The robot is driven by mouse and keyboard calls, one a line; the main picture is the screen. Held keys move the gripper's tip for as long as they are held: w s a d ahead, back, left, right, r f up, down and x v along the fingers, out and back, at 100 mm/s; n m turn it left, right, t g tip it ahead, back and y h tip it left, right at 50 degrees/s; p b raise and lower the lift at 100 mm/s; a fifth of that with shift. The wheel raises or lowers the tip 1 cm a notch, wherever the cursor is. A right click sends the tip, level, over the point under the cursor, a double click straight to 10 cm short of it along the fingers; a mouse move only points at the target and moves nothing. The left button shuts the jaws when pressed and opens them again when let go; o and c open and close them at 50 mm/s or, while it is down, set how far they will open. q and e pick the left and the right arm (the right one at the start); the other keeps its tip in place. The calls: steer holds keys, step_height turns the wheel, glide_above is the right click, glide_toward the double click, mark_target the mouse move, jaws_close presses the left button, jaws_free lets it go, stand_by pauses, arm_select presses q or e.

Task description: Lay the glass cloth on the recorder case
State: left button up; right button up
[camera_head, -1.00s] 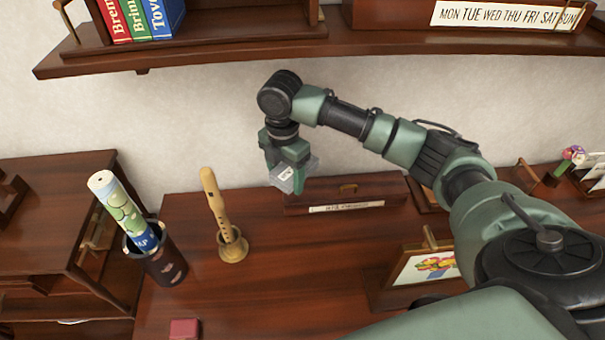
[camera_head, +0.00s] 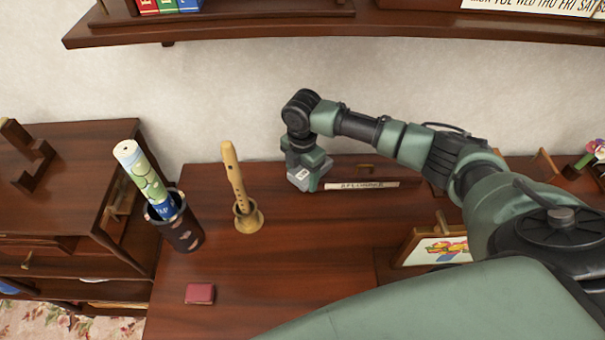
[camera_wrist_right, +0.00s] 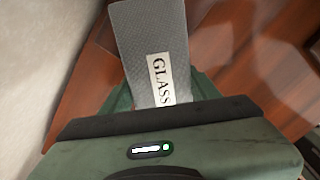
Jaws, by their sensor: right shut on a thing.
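The glass cloth (camera_head: 301,180) is a small grey piece with a white label. In the right wrist view the cloth (camera_wrist_right: 150,35) shows the word GLASS. My right gripper (camera_head: 307,172) is shut on it, and the gripper body also shows in the wrist view (camera_wrist_right: 165,105). The recorder case (camera_head: 345,175) is a long, low dark wooden box with a white label, against the wall at the back of the desk. My gripper and the cloth are at its left end and hide that end. I cannot tell whether the cloth touches the case. My left gripper is out of view.
A wooden recorder (camera_head: 234,176) stands in a brass-coloured holder left of the gripper. A dark pot (camera_head: 178,228) holds a rolled map. A small red box (camera_head: 200,293) lies in front. A framed picture (camera_head: 435,250) stands right. A shelf (camera_head: 300,30) overhangs behind.

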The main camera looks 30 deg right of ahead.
mark_target(303, 173)
steer(key=o, duration=1.3)
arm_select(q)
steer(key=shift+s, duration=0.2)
arm_select(e)
steer(key=shift+o, duration=0.2)
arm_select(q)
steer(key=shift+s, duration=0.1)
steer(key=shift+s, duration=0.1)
arm_select(e)
steer(key=shift+r, duration=0.3)
arm_select(q)
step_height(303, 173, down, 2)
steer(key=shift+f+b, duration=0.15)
steer(key=shift+b, duration=0.95)
arm_select(e)
step_height(303, 173, up, 11)
steer(key=shift+r, duration=0.2)
steer(key=shift+f, duration=0.1)
